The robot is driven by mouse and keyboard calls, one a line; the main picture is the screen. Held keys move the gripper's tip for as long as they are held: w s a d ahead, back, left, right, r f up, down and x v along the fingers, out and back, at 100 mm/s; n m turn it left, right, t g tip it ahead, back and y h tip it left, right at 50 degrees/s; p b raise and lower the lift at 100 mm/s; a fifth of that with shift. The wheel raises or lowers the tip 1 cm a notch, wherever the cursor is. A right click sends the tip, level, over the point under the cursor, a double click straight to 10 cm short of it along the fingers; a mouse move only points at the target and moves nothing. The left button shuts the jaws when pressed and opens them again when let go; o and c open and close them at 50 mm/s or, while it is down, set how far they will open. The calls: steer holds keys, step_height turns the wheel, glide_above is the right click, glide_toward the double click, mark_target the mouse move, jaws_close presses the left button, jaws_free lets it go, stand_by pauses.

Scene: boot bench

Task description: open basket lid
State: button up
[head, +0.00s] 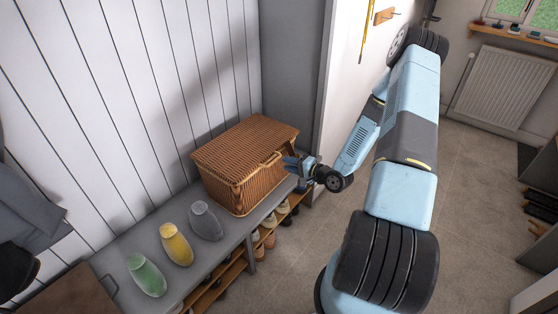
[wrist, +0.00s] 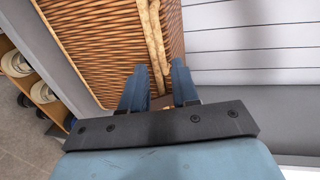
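A brown wicker basket (head: 232,190) stands on the grey bench, its flat lid (head: 247,143) down and shut. A light loop handle (head: 262,167) shows on its front. My gripper (head: 294,162) is at the basket's right front corner, near lid height. In the wrist view the basket (wrist: 100,45) fills the upper middle. Pale rim strips (wrist: 156,45) run down towards the gap between my two blue fingers (wrist: 159,88). The fingers are apart, with no object clearly held. I cannot tell whether they touch the basket.
A grey vase (head: 205,221), a yellow vase (head: 175,245) and a green vase (head: 146,275) stand on the bench (head: 120,254) left of the basket. Shoes sit on shelves below (head: 232,272). A white panelled wall (head: 130,100) is behind. The tiled floor in front is open.

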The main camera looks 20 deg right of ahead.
mark_target(276, 159)
steer(key=x, duration=0.7)
steer(key=shift+w+a, duration=0.1)
steer(key=shift+c, duration=0.4)
jaws_close()
